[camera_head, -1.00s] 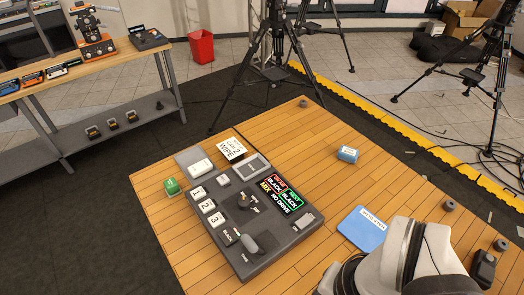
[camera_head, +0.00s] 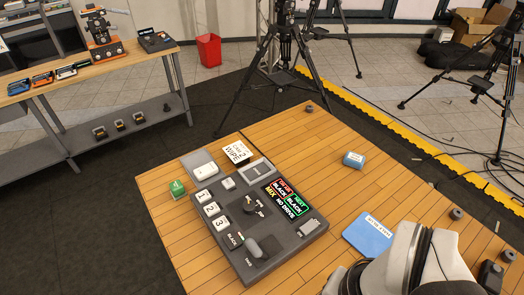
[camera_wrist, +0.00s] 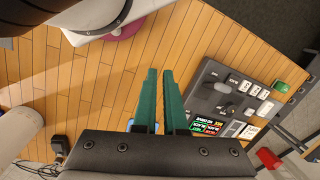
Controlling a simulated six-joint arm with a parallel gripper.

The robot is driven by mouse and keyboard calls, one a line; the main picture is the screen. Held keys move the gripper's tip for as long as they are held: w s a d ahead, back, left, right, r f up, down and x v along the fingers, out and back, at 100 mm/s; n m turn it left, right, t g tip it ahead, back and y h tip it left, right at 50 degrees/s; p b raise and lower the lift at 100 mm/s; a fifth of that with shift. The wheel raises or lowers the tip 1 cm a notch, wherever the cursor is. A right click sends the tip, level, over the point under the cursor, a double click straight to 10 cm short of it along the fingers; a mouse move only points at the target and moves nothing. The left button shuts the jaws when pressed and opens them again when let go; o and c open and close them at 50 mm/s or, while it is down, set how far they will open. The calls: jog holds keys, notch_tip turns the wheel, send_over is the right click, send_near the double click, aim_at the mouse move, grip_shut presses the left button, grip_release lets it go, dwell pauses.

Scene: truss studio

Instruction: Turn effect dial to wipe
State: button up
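A dark grey switcher console (camera_head: 225,235) lies on the wooden platform. Its effect dial (camera_head: 249,205) is a black knob near the middle, with small white labels on its right; its exact setting is too small to read. The console (camera_wrist: 201,79) is at the right of the wrist view, with the dial (camera_wrist: 226,108) small there. A card (camera_head: 237,152) reading "CAM 2 WIPE" stands behind the console. My gripper (camera_wrist: 160,72) has two green fingers, apart with bare planks showing between them, empty and clear of the console. Its fingers are out of the head view.
The console carries numbered white buttons (camera_head: 211,209), a grey lever (camera_head: 252,247) and a lit display (camera_head: 285,198). Planks between console and pad are clear.

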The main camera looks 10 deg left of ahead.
jog(key=o, duration=0.5)
jog(key=w+r+n, duration=0.1)
jog(key=w, duration=0.2)
jog(key=w+a+r+n, duration=0.1)
jog(key=w, duration=0.2)
jog(key=w+a+r+n, duration=0.1)
jog(key=w, duration=0.2)
jog(key=shift+w+a+r, duration=0.1)
jog(key=shift+w+r, duration=0.15)
jog(key=shift+w, duration=0.05)
jog(key=shift+c, duration=0.2)
jog(key=shift+o, duration=1.3)
jog(key=w+a+n+h, duration=0.1)
jog(key=w+a+n, duration=0.2)
jog(key=w, duration=0.4)
jog(key=shift+w+a+r, duration=0.2)
jog(key=shift+w+a, duration=0.15)
jog(key=shift+a, duration=0.05)
jog(key=shift+o, duration=1.2)
jog(key=w+a+f+n, duration=0.3)
jog(key=w+a+n, duration=0.1)
jog(key=w+a, duration=0.4)
jog(key=shift+w+h, duration=0.3)
jog(key=shift+w, duration=0.2)
jog(key=n, duration=0.2)
send_near(248, 205)
notch_tip(248, 205, down, 8)
jog(key=shift+s+r, duration=0.1)
jog(key=shift+f, duration=0.45)
jog(key=shift+c, duration=0.2)
